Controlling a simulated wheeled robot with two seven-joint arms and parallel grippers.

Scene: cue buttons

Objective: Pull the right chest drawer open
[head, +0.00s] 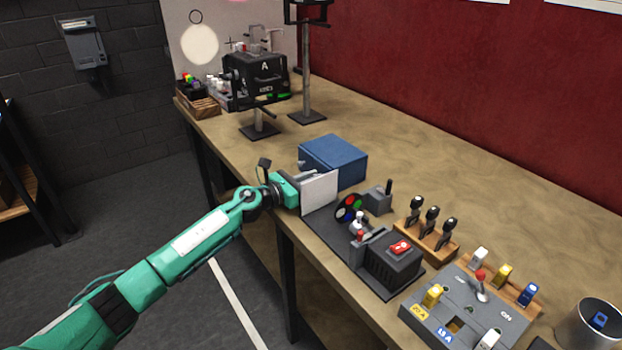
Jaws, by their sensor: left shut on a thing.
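The blue chest (333,155) stands near the bench's front edge. A pale flat panel (320,193) reaches from its front towards the edge, in line with the chest's right side. It looks like the side of the right drawer, standing out from the chest. My left gripper (294,189) is at the panel's near-left end, shut on what seems to be that drawer's handle. The fingertips and handle are mostly hidden. A small grey handle (303,165) shows on the chest's front to the left. My right gripper is out of view.
A dark base with coloured buttons (349,208) and a red switch (401,247) lies just right of the panel. A grey joystick block (379,198) stands beside the chest. Farther right are a key rack (427,240) and a grey control panel (455,312). Stands are at the back.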

